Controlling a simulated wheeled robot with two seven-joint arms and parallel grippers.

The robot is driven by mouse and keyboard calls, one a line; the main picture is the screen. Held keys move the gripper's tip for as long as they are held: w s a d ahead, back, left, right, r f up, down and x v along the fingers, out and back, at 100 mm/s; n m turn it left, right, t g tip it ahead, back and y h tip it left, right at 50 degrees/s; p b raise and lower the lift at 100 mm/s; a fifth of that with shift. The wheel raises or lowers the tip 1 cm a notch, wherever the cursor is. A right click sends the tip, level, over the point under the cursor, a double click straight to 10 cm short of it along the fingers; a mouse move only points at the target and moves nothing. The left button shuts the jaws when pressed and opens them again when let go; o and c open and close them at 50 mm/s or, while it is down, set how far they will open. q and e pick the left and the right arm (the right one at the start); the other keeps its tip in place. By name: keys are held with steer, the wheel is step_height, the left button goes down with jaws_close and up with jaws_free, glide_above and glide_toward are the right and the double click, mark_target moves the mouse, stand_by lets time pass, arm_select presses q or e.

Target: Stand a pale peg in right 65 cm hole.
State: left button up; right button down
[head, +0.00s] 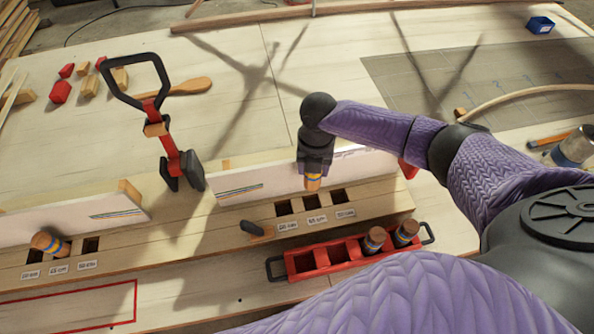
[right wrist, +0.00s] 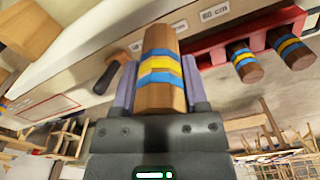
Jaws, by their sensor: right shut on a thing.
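My right gripper (head: 314,172) is shut on a peg (head: 313,183) with blue and yellow bands. In the right wrist view the held peg (right wrist: 162,68) is brown wood and sits between the two fingers. It hangs above the right row of holes, just behind the middle hole (head: 311,202). The left hole (head: 283,207) and the right hole (head: 338,196) of that row look dark and empty. Small labels (head: 316,219) stand in front, too small to read surely. Whether the peg touches the wood is hidden. My left gripper is not in view.
Another peg (head: 48,243) is in the left row. A white board (head: 240,187) stands upright behind the right row. A red and black clamp (head: 170,140) stands left. A dark knob (head: 252,228) lies near the holes.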

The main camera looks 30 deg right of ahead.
mark_target(314, 185)
steer(key=shift+w+d+n, duration=0.15)
steer(key=shift+d+n, duration=0.05)
steer(key=shift+n, duration=0.6)
steer(key=shift+d+f+b, duration=0.1)
steer(key=shift+f+b, duration=0.4)
steer(key=shift+f, duration=0.05)
step_height(314, 185, down, 7)
steer(key=b, duration=0.6)
steer(key=shift+r+b, duration=0.1)
steer(key=shift+b, duration=0.2)
steer(key=shift+f, duration=0.35)
steer(key=shift+f+b, duration=0.3)
steer(key=shift+b, duration=0.1)
steer(key=shift+f, duration=0.1)
